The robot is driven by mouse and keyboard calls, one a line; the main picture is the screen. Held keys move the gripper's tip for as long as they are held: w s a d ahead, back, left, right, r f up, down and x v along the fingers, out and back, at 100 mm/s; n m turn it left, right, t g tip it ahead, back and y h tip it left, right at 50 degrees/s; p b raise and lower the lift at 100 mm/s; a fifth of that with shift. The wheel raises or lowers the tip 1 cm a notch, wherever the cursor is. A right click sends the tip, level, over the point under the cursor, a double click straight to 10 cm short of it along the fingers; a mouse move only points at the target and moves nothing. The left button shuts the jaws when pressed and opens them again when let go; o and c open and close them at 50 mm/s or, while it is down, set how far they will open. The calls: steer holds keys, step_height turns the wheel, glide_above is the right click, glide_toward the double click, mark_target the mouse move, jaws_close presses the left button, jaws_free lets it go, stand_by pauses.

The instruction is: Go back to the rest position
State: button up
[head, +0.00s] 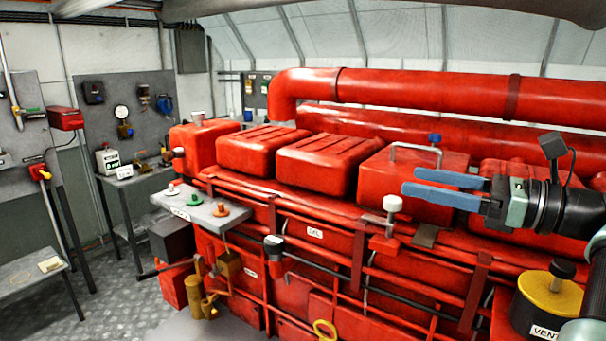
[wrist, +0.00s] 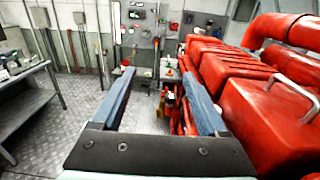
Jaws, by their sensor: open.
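My gripper (head: 445,184) reaches in from the right edge of the head view, with its blue fingers pointing left. It is open and nothing is between the fingers. It is in front of the red engine block (head: 320,165) and its covers. In the wrist view the two blue fingers of my gripper (wrist: 160,95) stand wide apart, with floor and a far wall panel seen between them. The right finger overlaps the engine's red side in that view; I cannot tell how far off it is.
A white-capped post (head: 392,203) and a yellow-topped VENT canister (head: 551,294) stand near my arm. A grey shelf (head: 188,209) with small coloured knobs juts from the engine's left end. A bench (head: 35,272) stands at the left. The patterned floor (head: 110,305) between is clear.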

steer(key=w+d+f+n+t+h, duration=0.1)
steer(key=w+f+n+t+h, duration=0.25)
steer(key=w+h, duration=0.3)
steer(key=s+a+r+n+t+h, duration=0.65)
steer(key=r+n+h, duration=0.25)
steer(key=r+n, duration=0.15)
steer(key=s+a+r+n+t, duration=0.3)
steer(key=s+a+r+n, duration=0.2)
steer(key=s, duration=0.5)
steer(key=s+a+r+n+t, duration=0.4)
steer(key=s+a+r+n, duration=0.1)
steer(key=s, duration=0.6)
steer(key=a+r, duration=0.1)
steer(key=a, duration=0.1)
steer(key=shift+a+r+n+t, duration=0.25)
steer(key=shift+a+n+t, duration=0.05)
steer(key=shift+a, duration=0.1)
steer(key=shift+w+y, duration=0.1)
steer(key=shift+y, duration=0.15)
